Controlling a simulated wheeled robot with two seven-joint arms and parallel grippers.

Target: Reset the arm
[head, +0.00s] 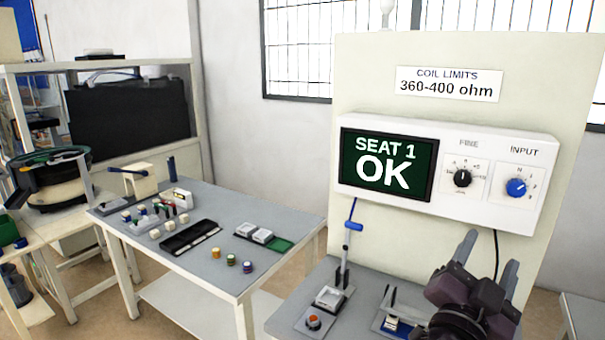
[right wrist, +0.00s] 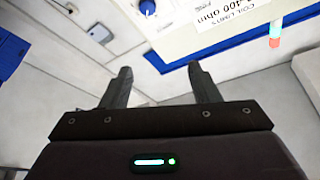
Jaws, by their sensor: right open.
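My right gripper (head: 488,262) is at the lower right of the head view, raised in front of the test panel. Its two dark fingers stand apart. The right wrist view also shows the gripper (right wrist: 160,85) open, with nothing between the fingers; the panel's label and a blue knob appear upside down beyond it. My left gripper is not in either view.
The test panel's screen (head: 388,163) reads "SEAT 1 OK". Below it, a grey bench holds a fixture with a white block (head: 329,298) and an orange button (head: 313,322). A second table (head: 205,265) at left carries small parts and trays. A bowl feeder (head: 50,180) stands far left.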

